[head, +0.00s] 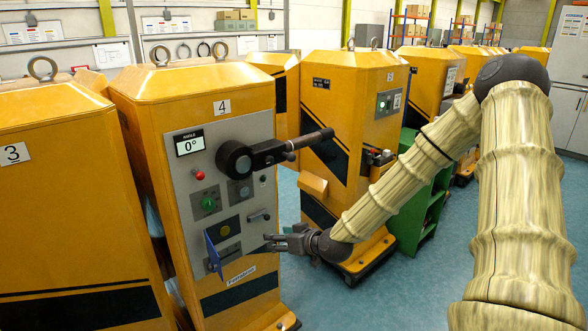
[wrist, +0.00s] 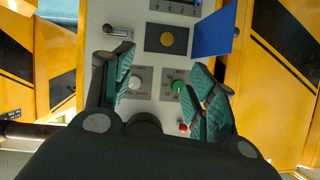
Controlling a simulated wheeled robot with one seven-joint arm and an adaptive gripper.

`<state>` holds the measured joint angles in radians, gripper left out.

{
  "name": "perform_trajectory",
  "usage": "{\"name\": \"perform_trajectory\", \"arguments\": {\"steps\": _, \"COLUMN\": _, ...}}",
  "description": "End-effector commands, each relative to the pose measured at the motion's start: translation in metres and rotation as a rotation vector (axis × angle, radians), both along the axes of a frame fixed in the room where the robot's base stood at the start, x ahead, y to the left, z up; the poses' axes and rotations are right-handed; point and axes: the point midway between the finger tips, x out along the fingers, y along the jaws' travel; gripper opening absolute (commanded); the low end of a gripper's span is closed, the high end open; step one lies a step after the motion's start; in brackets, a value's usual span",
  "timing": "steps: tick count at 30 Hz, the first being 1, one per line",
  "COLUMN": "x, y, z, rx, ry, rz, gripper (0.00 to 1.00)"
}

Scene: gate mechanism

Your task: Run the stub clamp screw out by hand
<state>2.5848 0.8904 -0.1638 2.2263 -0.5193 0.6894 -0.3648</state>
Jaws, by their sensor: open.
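Yellow gate cabinet 4 (head: 147,110) has a grey control panel (head: 180,165) on its front. A dark crank arm with a round hub (head: 235,160) sticks out from the panel, with a handle (head: 318,138) at its outer end. I cannot clearly pick out the stub clamp screw in either view. My gripper (head: 267,242) is open and empty, low in front of the panel's right edge. In the wrist view its teal-padded fingers (wrist: 162,62) are spread apart before the panel, which appears inverted. My gripper's body hides part of the dark hub there (wrist: 143,123).
The panel carries a display reading 0° (head: 190,143), a red button (head: 199,175), a green knob (head: 209,203), a small lever (head: 258,215) and an open blue flap (head: 212,254). Cabinet 3 (head: 50,210) stands left; another yellow cabinet (head: 335,90) stands right.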

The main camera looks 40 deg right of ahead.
Motion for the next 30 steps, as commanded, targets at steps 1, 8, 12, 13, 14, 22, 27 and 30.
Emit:
{"name": "perform_trajectory", "arguments": {"steps": 1, "x": 0.006, "y": -0.01, "z": 0.024, "rx": 0.007, "ry": -0.049, "rz": -0.008, "gripper": 0.57}}
{"name": "perform_trajectory", "arguments": {"steps": 8, "x": 0.026, "y": -0.048, "z": 0.102, "rx": 0.006, "ry": -0.245, "rz": -0.025, "gripper": 0.57}}
{"name": "perform_trajectory", "arguments": {"steps": 12, "x": 0.033, "y": -0.065, "z": 0.139, "rx": 0.003, "ry": -0.344, "rz": -0.035, "gripper": 0.57}}
{"name": "perform_trajectory", "arguments": {"steps": 13, "x": 0.034, "y": -0.068, "z": 0.146, "rx": 0.001, "ry": -0.363, "rz": -0.037, "gripper": 0.57}}
{"name": "perform_trajectory", "arguments": {"steps": 14, "x": 0.035, "y": -0.07, "z": 0.152, "rx": 0.001, "ry": -0.379, "rz": -0.039, "gripper": 0.57}}
{"name": "perform_trajectory", "arguments": {"steps": 22, "x": 0.039, "y": -0.081, "z": 0.175, "rx": -0.004, "ry": -0.452, "rz": -0.047, "gripper": 0.57}}
{"name": "perform_trajectory", "arguments": {"steps": 27, "x": 0.046, "y": -0.081, "z": 0.173, "rx": -0.007, "ry": -0.456, "rz": -0.047, "gripper": 0.57}}
{"name": "perform_trajectory", "arguments": {"steps": 30, "x": 0.054, "y": -0.081, "z": 0.171, "rx": -0.006, "ry": -0.455, "rz": -0.048, "gripper": 0.57}}
